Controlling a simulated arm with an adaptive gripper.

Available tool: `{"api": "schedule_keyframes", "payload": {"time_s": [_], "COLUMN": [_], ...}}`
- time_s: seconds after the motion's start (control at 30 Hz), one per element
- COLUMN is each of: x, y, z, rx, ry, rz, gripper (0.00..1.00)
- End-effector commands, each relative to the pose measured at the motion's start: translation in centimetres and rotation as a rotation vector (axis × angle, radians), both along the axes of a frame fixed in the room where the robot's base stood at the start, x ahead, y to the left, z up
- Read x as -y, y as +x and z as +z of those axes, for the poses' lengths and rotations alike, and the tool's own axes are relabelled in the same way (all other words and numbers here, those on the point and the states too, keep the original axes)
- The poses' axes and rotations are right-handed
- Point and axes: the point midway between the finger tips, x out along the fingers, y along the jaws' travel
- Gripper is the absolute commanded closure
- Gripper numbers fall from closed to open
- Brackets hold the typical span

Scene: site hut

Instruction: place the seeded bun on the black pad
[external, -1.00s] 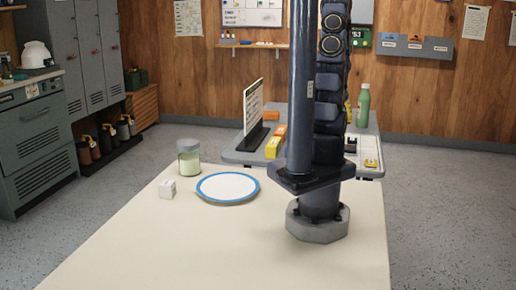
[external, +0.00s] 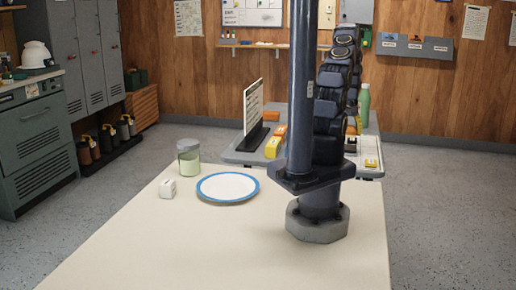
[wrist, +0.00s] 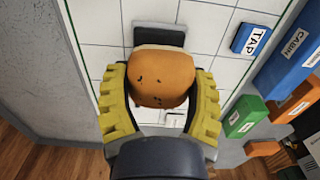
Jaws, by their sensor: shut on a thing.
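In the wrist view my gripper (wrist: 160,88) has its yellow ridged fingers shut on the seeded bun (wrist: 162,76), one finger on each side. The bun is rounded, orange-brown, with a few dark specks. A dark pad-like piece (wrist: 160,36), which looks like the black pad, shows just beyond the bun on a white gridded board. The bun hides part of it, and I cannot tell the height between them. In the external view my gripper and the bun are hidden behind my arm.
The white gridded board (wrist: 105,22) bears a blue block marked TAP (wrist: 250,39) at right. Green (wrist: 243,116) and blue (wrist: 283,73) boxes stand along its right side. In the external view a plate (external: 228,187), jar (external: 188,158) and white cube (external: 168,188) are on the near table.

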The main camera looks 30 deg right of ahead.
Motion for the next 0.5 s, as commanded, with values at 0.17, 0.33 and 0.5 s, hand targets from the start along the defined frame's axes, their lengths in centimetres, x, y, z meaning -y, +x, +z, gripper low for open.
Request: {"api": "schedule_keyframes", "payload": {"time_s": [0.17, 0.33, 0.5], "x": [0.9, 1.3, 1.2], "y": [0.7, 1.0, 0.9], "z": [-1.3, -1.8, -4.4], "rx": [-0.001, 0.001, -0.002], "ry": [-0.001, -0.003, 0.002], "rz": [-0.001, -0.001, 0.0], "gripper": [0.74, 0.74, 0.74]}}
